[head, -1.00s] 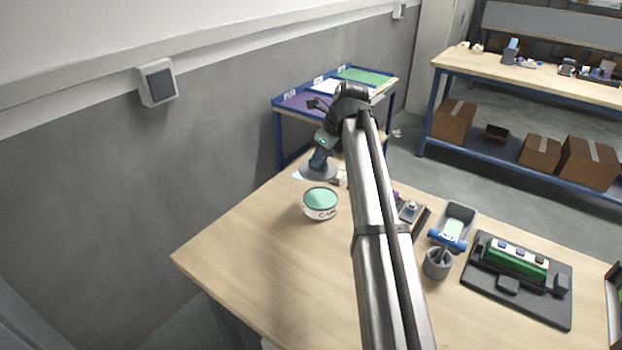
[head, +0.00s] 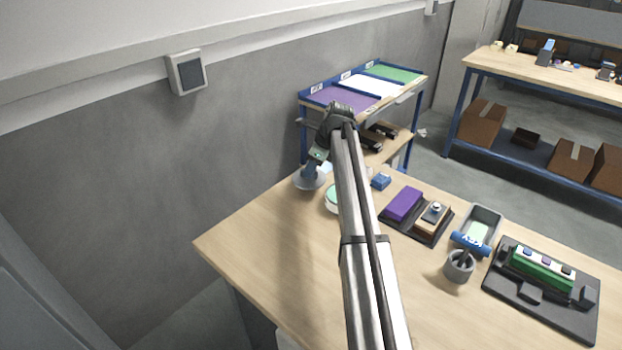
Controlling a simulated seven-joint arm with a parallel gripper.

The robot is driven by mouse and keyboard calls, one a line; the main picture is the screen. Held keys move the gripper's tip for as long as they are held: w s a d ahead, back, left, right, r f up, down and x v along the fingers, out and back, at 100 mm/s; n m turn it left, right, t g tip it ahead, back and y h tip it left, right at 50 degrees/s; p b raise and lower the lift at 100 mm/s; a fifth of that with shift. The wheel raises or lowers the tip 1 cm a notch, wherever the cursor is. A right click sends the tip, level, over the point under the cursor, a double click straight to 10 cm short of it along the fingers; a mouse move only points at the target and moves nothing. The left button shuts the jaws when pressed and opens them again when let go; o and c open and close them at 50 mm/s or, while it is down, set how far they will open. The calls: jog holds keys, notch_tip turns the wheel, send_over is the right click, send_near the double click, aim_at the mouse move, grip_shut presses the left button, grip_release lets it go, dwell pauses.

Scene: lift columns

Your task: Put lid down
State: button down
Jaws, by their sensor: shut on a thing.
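My gripper (head: 316,158) is shut on the lid (head: 309,180), a grey disc with a blue grip on top. The lid is near the back left edge of the wooden table (head: 270,255), and I cannot tell whether it touches the surface. The round can (head: 331,199) with a light green top face stands just right of the lid in the picture. My arm covers the right part of the can. The fingertips are small and partly hidden.
A black tray with a purple block (head: 404,204), a small blue block (head: 381,182), a grey cup (head: 459,266) and a black fixture with a green part (head: 542,270) stand right of my arm. A trolley (head: 340,97) is behind. The table's front left is clear.

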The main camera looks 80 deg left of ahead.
jog(key=shift+f, duration=1.95)
jog(key=shift+f, duration=0.1)
jog(key=c, duration=1.1)
grip_release()
jog(key=v, duration=1.2)
